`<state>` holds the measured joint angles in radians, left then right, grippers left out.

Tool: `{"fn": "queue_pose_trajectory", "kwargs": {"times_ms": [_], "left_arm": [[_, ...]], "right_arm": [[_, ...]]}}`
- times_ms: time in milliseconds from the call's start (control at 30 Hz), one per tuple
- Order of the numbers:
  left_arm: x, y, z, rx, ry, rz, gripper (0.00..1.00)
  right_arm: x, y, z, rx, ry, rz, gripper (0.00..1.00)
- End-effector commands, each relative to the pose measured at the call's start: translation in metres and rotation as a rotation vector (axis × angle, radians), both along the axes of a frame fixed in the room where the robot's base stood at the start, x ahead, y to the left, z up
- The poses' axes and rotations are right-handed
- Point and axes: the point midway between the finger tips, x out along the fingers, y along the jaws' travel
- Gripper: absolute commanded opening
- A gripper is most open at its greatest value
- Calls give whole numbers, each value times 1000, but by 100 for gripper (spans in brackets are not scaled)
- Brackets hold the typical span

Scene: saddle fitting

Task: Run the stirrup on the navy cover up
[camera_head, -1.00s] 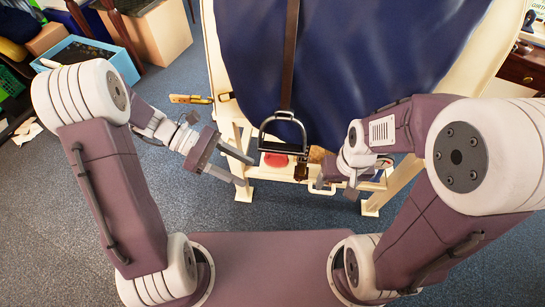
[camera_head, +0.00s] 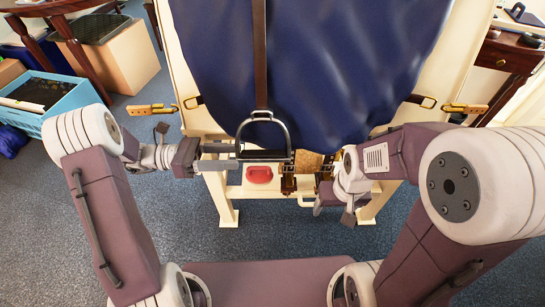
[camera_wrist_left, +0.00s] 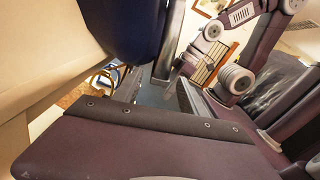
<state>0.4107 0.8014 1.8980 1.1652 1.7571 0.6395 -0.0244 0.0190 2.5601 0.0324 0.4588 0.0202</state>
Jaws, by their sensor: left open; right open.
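The navy cover (camera_head: 305,60) hangs over the cream stand. A brown leather strap (camera_head: 260,55) runs down its front to the metal stirrup (camera_head: 284,130), which hangs upright at the cover's lower edge. The stirrup has a dark, flat tread. My left gripper (camera_head: 236,156) is open and points right. Its fingertips are at the stirrup's lower left side; I cannot tell whether they touch it. My right gripper (camera_head: 333,207) is open and empty, low to the right of the stirrup. The cover also shows at the top of the left wrist view (camera_wrist_left: 122,25), where the stirrup is not clear.
The cream stand (camera_head: 228,205) has legs below the cover. A red object (camera_head: 259,174) sits under the stirrup. Brass buckles on straps stick out at the left (camera_head: 152,108) and right (camera_head: 465,108). A blue crate (camera_head: 45,98) stands on the floor at left.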

Motion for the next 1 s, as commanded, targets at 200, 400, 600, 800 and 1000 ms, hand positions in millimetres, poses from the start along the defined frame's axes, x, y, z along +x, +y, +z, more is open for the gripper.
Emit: {"fn": "queue_pose_trajectory", "kwargs": {"times_ms": [200,400,600,800,1000], "left_arm": [[-2,-31,-5,1,-3,-7,49],[-4,-71,-5,2,-2,-6,49],[-4,-90,-1,2,-1,-3,49],[-4,-91,0,2,0,0,49],[-4,-91,0,2,0,-1,5]], "right_arm": [[0,0,-20,0,0,0,69],[0,0,-39,0,0,0,69],[0,0,-44,0,0,0,69],[0,0,-43,0,0,0,69],[0,0,-43,0,0,0,69]]}}
